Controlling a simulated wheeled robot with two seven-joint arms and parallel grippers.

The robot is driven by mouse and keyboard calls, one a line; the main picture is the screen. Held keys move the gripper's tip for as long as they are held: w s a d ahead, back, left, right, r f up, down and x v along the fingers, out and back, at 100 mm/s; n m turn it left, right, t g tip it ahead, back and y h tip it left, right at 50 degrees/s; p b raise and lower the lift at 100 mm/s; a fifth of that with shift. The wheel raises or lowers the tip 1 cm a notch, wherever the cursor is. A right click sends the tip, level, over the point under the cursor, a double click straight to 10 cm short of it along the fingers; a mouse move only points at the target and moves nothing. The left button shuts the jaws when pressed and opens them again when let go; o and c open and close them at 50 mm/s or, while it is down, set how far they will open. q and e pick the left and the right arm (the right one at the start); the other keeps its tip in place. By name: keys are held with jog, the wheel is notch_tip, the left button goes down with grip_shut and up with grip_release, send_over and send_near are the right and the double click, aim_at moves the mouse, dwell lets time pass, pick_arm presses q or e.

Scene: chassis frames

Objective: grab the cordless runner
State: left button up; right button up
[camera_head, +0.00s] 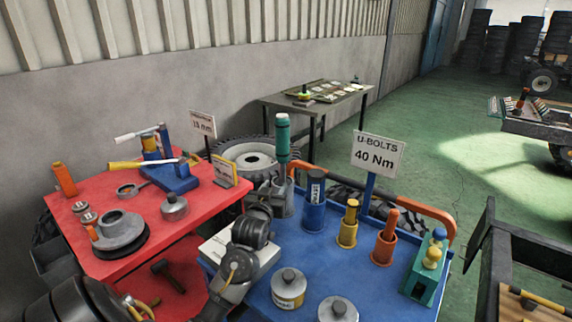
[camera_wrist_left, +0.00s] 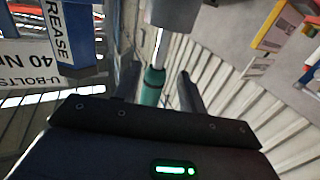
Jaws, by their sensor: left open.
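In the left wrist view the teal runner (camera_wrist_left: 153,86) shows between the two dark fingers (camera_wrist_left: 158,95), which are apart. I cannot tell whether they touch it. My right gripper is not in view.
The blue cart top (camera_head: 310,268) carries a blue grease can (camera_head: 314,205), yellow and orange holders, round tins and a U-bolts sign (camera_head: 378,154). A red cart (camera_head: 85,235) with parts stands left. A dark table (camera_head: 315,98) is behind.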

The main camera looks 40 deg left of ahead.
aim_at(282, 171)
pick_arm(q)
jog(key=x, duration=0.5)
jog(key=shift+a, duration=0.2)
jog(key=shift+w+a+r+p, duration=0.1)
jog(key=shift+w+r+p, duration=0.2)
jog(key=shift+w+p, duration=0.1)
jog(key=x, duration=0.3)
jog(key=shift+w+a+p, duration=0.15)
jog(key=shift+w+p, duration=0.15)
jog(key=shift+w+a, duration=0.1)
jog(key=shift+w, duration=0.25)
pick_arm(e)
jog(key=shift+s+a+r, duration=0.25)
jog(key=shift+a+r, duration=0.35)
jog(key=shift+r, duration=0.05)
pick_arm(q)
grip_shut()
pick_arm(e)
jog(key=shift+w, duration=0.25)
